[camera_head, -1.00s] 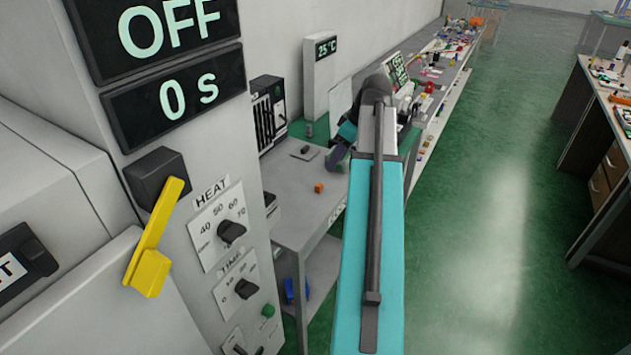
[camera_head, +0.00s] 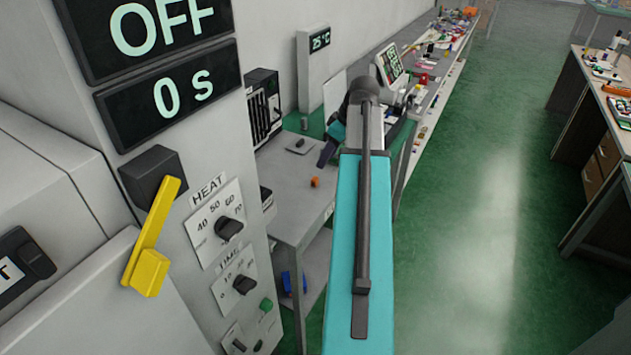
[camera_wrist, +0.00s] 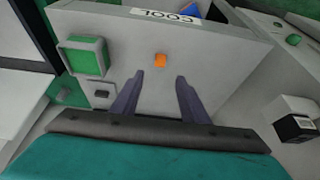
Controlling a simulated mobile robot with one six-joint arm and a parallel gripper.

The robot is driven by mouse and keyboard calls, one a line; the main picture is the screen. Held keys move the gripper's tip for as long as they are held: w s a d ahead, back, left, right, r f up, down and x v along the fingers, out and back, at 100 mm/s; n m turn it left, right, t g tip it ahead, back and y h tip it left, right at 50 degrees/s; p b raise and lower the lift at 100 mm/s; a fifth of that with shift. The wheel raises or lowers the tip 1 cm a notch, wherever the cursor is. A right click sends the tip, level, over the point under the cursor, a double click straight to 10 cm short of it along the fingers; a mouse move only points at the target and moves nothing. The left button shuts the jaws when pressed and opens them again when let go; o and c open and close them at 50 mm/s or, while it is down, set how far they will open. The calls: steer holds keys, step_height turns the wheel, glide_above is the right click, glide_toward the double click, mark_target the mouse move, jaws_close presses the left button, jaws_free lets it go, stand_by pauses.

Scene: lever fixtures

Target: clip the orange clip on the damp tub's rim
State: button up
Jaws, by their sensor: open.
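The orange clip (camera_head: 315,182) is a small block lying on the grey table, and it also shows in the wrist view (camera_wrist: 160,59), ahead of and between my fingertips. My gripper (camera_wrist: 157,77) is open, with its two dark fingers apart and nothing between them. In the head view my gripper (camera_head: 327,153) hangs above the table, just beyond the clip and apart from it. I cannot make out a damp tub or its rim in either view.
The grey table (camera_head: 283,214) carries a small dark item (camera_head: 300,143) on a plate. A machine with a yellow lever (camera_head: 152,240) stands at the left. A blue object (camera_head: 292,283) is under the table. A cluttered bench (camera_head: 440,65) runs beyond; green floor is open at right.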

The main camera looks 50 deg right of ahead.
glide_above(315, 179)
steer(key=s, duration=0.2)
steer(key=shift+s+d+f+p, duration=0.1)
steer(key=shift+d+f+p, duration=0.1)
steer(key=shift+f, duration=1)
steer(key=shift+s+d+f+p, duration=0.1)
steer(key=shift+d+f+p, duration=0.1)
steer(key=shift+f, duration=0.95)
steer(key=shift+p+x, duration=0.95)
steer(key=shift+x, duration=1.7)
jaws_close()
